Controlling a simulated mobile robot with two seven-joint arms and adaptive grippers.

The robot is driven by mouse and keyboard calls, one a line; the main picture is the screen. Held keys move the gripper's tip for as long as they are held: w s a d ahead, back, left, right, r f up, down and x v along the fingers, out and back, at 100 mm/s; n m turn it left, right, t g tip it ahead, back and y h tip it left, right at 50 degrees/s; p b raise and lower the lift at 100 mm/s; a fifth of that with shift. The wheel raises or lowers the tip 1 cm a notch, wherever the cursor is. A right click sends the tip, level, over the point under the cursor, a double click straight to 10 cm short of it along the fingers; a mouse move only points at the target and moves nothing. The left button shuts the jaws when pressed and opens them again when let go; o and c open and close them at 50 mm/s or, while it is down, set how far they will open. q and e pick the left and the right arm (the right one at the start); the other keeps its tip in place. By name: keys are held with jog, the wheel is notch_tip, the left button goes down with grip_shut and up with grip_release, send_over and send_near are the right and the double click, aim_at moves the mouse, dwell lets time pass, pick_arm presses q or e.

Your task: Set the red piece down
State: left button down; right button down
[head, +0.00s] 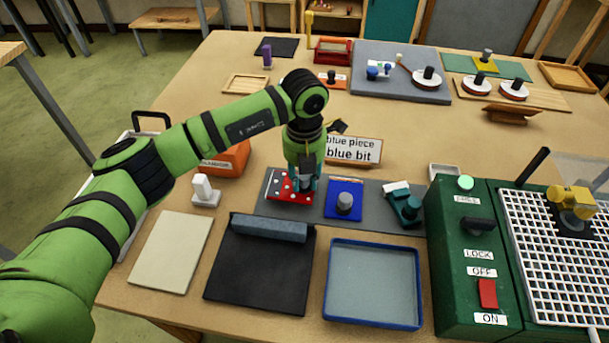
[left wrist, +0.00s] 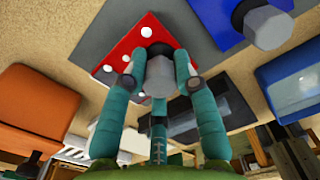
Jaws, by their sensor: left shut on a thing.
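The red piece (head: 283,194) is a flat red plate with white dots and a grey knob. It is at the left end of a dark grey mat (head: 388,220), and I cannot tell whether it touches the mat. My left gripper (head: 306,183) points down over it, its fingers closed around the knob. In the left wrist view the red piece (left wrist: 120,62) lies beyond the fingertips, and the gripper (left wrist: 158,80) has the grey knob between its teal fingers. My right gripper is not in view.
A blue piece (head: 344,199) and a teal tool (head: 403,207) are right of the red piece on the mat. A black board (head: 258,272), a blue-rimmed tray (head: 374,285) and a pale sheet (head: 170,250) lie in front. A sign (head: 354,150) stands behind; a green machine (head: 465,260) is right.

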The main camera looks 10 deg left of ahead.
pick_arm(q)
jog(key=shift+f, duration=0.7)
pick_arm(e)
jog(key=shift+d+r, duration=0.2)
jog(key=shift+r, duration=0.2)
pick_arm(q)
jog(key=shift+f, duration=0.25)
jog(key=c, duration=1)
grip_release()
jog(key=shift+o, duration=0.2)
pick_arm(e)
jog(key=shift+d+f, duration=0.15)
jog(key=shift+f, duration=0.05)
pick_arm(q)
jog(key=shift+r, duration=0.1)
